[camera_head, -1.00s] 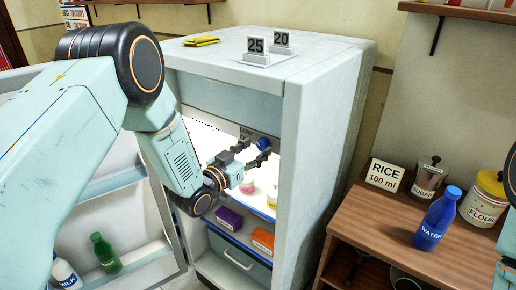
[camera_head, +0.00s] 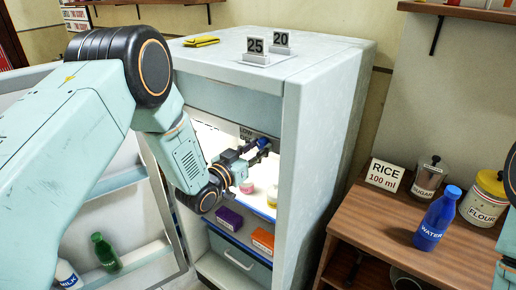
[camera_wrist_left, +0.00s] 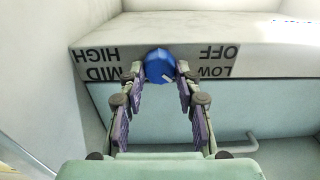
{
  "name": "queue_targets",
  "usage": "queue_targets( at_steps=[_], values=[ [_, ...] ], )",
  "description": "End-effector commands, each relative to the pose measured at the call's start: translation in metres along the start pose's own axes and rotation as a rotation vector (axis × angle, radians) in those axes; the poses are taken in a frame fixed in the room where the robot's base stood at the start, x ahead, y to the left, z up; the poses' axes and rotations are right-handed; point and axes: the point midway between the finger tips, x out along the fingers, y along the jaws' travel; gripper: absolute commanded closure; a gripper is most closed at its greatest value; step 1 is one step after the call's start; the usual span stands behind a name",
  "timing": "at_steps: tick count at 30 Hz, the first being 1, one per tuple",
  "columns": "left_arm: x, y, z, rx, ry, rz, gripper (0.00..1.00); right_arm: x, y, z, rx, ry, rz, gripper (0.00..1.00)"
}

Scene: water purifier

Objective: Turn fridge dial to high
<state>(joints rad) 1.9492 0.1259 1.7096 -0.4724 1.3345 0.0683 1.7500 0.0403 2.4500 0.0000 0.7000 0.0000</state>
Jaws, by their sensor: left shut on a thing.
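The blue fridge dial (camera_wrist_left: 160,66) sits on a grey label panel inside the fridge, with HIGH, MID, LOW and OFF printed around it, upside down in the left wrist view. A white mark on the dial lies at its lower right in that view, toward the LOW and OFF side. My left gripper (camera_wrist_left: 158,80) has its two fingers on either side of the dial, shut on it. In the head view my left gripper (camera_head: 256,149) reaches into the open fridge (camera_head: 322,150) at the dial (camera_head: 264,143). My right gripper is not in view.
The fridge door (camera_head: 120,180) stands open at left, with a green bottle (camera_head: 105,252) and a milk bottle (camera_head: 67,274). Purple (camera_head: 229,218) and orange (camera_head: 262,240) boxes sit below my gripper. A wooden table (camera_head: 375,222) with a water bottle (camera_head: 437,218) stands right.

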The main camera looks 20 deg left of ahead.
Motion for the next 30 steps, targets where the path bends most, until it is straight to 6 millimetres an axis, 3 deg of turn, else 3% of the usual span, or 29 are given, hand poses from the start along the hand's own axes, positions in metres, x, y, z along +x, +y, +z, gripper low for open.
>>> queue_targets(
  at_steps=[3,14,30],
  values=[
    [0.002,0.002,-0.003,0.004,0.007,0.008,0.98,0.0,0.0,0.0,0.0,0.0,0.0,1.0],
    [0.002,0.002,-0.004,0.079,0.01,0.006,0.98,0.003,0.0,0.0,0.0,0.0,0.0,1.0],
    [0.003,0.004,-0.004,0.543,0.014,0.003,0.99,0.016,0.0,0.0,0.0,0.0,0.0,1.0]
  ],
)
